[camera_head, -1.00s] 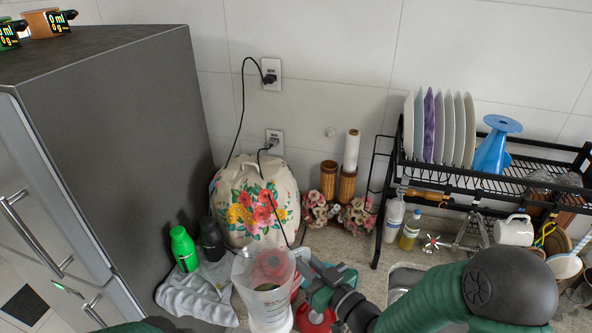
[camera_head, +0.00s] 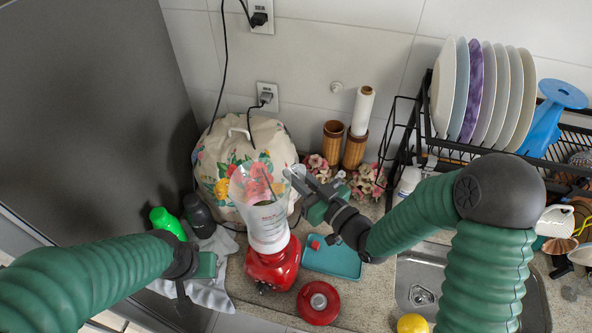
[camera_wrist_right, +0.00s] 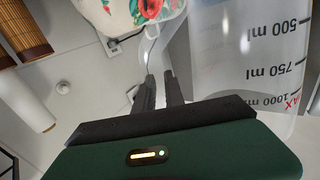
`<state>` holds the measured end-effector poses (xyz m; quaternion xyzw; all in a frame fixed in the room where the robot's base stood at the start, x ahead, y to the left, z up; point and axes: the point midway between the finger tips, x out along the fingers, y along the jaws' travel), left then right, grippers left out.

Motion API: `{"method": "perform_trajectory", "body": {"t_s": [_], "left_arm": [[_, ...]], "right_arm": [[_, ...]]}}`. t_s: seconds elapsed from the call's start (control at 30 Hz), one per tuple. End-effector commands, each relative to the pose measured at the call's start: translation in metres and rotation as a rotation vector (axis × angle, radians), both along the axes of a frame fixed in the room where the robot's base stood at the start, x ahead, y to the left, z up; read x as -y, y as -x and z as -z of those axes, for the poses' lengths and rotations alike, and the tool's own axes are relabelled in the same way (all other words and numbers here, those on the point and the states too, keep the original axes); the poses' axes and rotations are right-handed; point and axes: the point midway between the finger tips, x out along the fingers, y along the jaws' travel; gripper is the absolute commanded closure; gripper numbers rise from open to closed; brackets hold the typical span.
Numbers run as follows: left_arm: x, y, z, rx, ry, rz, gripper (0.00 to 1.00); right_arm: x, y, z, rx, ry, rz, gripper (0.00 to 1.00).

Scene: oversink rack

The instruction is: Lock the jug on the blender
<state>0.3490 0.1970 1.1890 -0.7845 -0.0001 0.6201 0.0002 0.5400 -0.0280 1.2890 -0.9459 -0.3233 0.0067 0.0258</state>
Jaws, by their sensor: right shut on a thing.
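The clear jug (camera_head: 262,213) with printed marks stands upright at the top of the red blender base (camera_head: 273,268). I cannot tell if it is locked. My right gripper (camera_head: 293,178) is at the jug's right side, shut on its clear handle. In the right wrist view the jug (camera_wrist_right: 240,60) fills the upper right, and the right gripper's fingers (camera_wrist_right: 160,88) close on the thin handle edge. My left gripper (camera_head: 184,300) is left of the base, apart from it, pointing down. Its finger opening is not clear.
A red lid (camera_head: 318,303) and a teal tray (camera_head: 345,262) lie right of the base. A floral cover (camera_head: 222,165) stands behind. Green (camera_head: 166,221) and black bottles (camera_head: 197,215) stand left. The dish rack (camera_head: 440,140) and sink (camera_head: 415,275) are right.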

Motion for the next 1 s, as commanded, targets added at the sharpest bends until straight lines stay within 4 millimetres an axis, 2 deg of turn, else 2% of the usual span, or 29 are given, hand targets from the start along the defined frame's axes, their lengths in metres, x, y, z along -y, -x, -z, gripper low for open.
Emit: {"method": "perform_trajectory", "body": {"t_s": [0.17, 0.5, 0.6, 1.0], "left_arm": [[0.0, 0.0, 0.008, 0.0, 0.0, 0.0, 0.64], [0.0, 0.0, 0.048, 0.0, 0.0, 0.0, 0.64], [0.0, 0.0, 0.055, 0.0, 0.0, 0.0, 0.64], [0.0, 0.0, 0.055, 0.001, 0.0, 0.0, 0.64]], "right_arm": [[0.0, -0.002, 0.006, -0.001, -0.001, 0.002, 1.0], [0.0, -0.001, 0.048, 0.0, -0.001, 0.001, 1.0], [0.0, -0.001, 0.055, 0.0, -0.001, 0.001, 1.0], [0.0, -0.001, 0.055, 0.0, -0.001, 0.002, 1.0]]}}
